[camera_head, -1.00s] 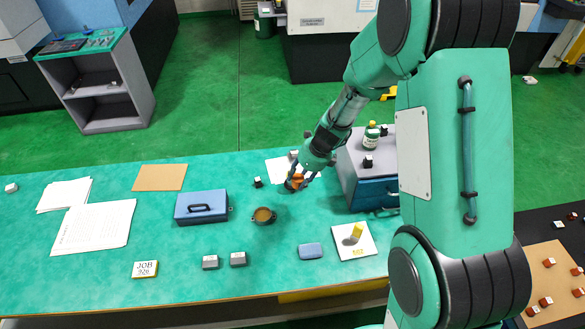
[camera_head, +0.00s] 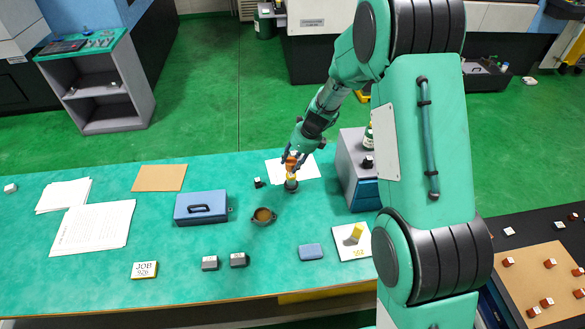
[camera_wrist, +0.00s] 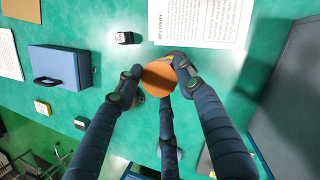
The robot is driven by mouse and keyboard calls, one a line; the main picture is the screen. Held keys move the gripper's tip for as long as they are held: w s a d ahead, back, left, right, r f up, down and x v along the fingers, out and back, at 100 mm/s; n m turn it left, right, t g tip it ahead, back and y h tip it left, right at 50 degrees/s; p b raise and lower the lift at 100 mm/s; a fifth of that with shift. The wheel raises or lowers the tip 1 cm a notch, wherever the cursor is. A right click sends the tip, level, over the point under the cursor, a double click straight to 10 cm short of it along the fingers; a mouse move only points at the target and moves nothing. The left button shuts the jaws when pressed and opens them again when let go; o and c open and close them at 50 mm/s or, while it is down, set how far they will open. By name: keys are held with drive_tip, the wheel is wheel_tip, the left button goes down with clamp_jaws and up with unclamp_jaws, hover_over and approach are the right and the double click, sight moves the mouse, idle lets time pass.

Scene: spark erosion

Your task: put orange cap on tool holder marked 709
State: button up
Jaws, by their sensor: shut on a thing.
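My gripper (camera_head: 291,166) has its fingers closed around the orange cap (camera_head: 292,159). The cap shows as an orange disc between the fingers in the wrist view (camera_wrist: 159,78). Directly below it on the green bench stands a small round piece with a dark base and a yellow upper part (camera_head: 291,184). The cap appears to be above this piece, with a small gap that I cannot judge exactly. A small dark block with a white top (camera_head: 257,182) sits to the left, also in the wrist view (camera_wrist: 125,38). I cannot read 709 on any piece.
A grey drawer cabinet (camera_head: 352,160) stands close on the right. A printed sheet (camera_wrist: 198,22) lies behind the gripper. The front holds small grey blocks (camera_head: 238,260) and a blue pad (camera_head: 311,252).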

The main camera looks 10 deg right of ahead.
drive_tip(key=shift+f+b, duration=0.5)
drive_tip(key=shift+f, duration=1.25)
drive_tip(key=shift+f, duration=0.1)
drive_tip(key=o, duration=1.1)
drive_tip(key=p+v, duration=0.2)
drive_tip(key=v, duration=1)
